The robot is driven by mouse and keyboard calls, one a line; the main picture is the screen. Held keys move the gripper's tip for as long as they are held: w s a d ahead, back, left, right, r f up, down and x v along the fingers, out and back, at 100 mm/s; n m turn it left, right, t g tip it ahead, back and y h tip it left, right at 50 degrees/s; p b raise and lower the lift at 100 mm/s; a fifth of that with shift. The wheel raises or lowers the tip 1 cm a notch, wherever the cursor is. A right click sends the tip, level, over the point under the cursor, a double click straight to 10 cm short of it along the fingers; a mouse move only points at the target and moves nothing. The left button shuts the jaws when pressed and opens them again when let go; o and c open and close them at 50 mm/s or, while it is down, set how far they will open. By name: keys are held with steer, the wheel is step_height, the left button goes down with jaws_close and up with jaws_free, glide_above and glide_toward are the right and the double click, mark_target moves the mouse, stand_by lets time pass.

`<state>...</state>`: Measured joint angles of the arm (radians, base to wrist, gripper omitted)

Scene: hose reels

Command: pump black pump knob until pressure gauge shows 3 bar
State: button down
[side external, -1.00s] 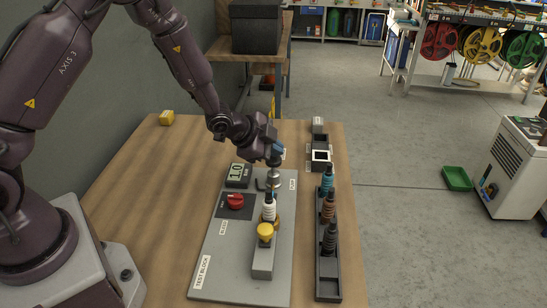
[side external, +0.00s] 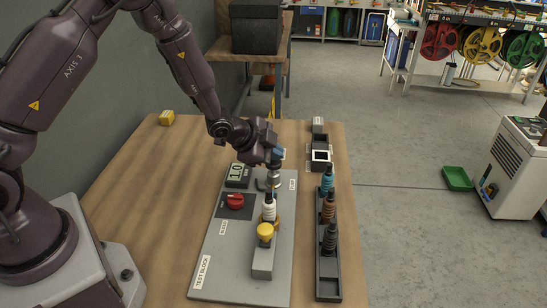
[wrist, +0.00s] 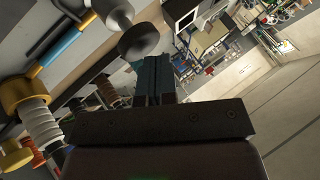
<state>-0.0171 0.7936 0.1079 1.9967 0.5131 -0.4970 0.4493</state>
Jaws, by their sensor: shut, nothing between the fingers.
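The pressure gauge (side external: 237,173) is a small dark box with a pale display reading 1.0, at the far left of the grey test block board (side external: 225,270). A dark round knob (wrist: 139,40), apparently the pump knob, shows in the wrist view above a silver body. My gripper (side external: 276,157) is over the far end of the board in the side view, pointing down. Its blue fingers are shut and empty. In the wrist view my gripper (wrist: 152,78) has its fingertips close to the knob; I cannot tell if they touch. In the side view my gripper largely hides the knob.
A red knob (side external: 235,201) sits left on the board. White and yellow fittings (side external: 265,233) stand near its middle. A black rack (side external: 327,270) with several coloured fittings is to the right. The table's left side is clear.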

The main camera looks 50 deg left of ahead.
mark_target(274, 162)
steer(key=shift+f, duration=0.7)
stand_by(0.4)
steer(key=shift+r, duration=1.7)
steer(key=shift+r, duration=2.55)
stand_by(1.1)
